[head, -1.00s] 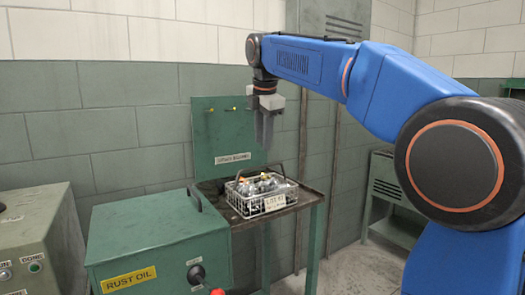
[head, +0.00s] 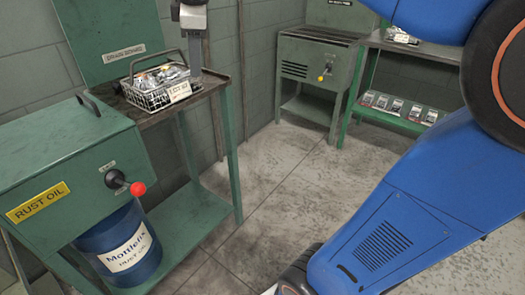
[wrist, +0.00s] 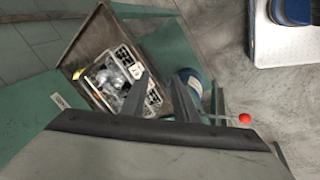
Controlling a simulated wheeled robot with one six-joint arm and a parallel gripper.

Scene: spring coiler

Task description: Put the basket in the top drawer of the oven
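The wire basket (head: 152,97) is full of metal parts and carries a paper tag. It sits on the drain board (head: 213,82) with its dark handle raised, and also shows in the wrist view (wrist: 100,97). My gripper (head: 194,68) is at the basket's right rear in the head view, its upper part cut off by the frame. In the wrist view, my gripper (wrist: 162,78) has its two fingers apart with nothing between them. Contact with the basket is not visible.
The green rust oil tank (head: 75,165) with a red-knobbed lever (head: 137,188) stands left of the basket. A blue drum (head: 120,245) is beneath it. A green shelf table (head: 400,117) holding small items stands back right. The middle floor (head: 290,185) is open.

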